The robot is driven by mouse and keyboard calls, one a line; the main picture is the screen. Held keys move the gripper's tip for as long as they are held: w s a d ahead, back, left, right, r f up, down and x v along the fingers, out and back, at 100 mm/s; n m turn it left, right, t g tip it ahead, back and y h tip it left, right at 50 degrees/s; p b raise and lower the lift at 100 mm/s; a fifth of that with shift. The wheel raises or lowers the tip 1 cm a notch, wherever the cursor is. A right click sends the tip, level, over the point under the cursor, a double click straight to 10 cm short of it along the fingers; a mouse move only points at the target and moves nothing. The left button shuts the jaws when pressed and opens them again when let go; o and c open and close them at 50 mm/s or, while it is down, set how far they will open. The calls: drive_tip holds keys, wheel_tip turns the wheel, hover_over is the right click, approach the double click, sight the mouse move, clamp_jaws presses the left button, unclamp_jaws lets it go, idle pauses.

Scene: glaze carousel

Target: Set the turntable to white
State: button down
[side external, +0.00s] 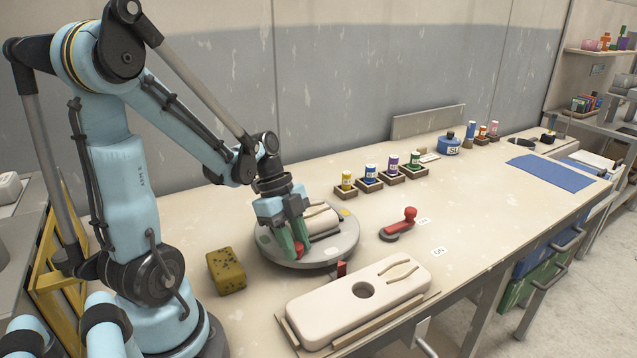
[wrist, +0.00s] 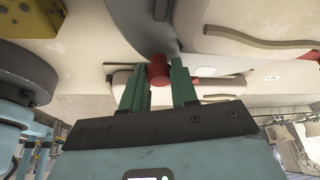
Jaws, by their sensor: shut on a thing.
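The turntable (side external: 345,250) is a round grey disc on the bench, with a pale block (side external: 320,218) on top. A yellow mark (side external: 344,212) and a green mark (side external: 264,239) show near its rim; I cannot make out a white mark. My gripper (side external: 297,254) points down at the disc's near left edge. Its green fingers are shut on a red knob (wrist: 158,71) at the disc's rim, also seen low between the fingers in the side view (side external: 301,250). A small red upright marker (side external: 342,268) stands on the bench at the disc's front edge.
A red-handled lever (side external: 408,216) stands right of the disc, near small labels. A pale slab with a hole (side external: 385,278) lies in front. A yellow sponge-like block (side external: 226,270) lies left. Several small paint jars (side external: 371,173) stand behind.

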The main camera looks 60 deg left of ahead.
drive_tip(key=c, duration=1.1)
unclamp_jaws()
drive_tip(key=shift+c, duration=0.2)
drive_tip(key=shift+r, duration=0.1)
drive_tip(key=v, duration=1.2)
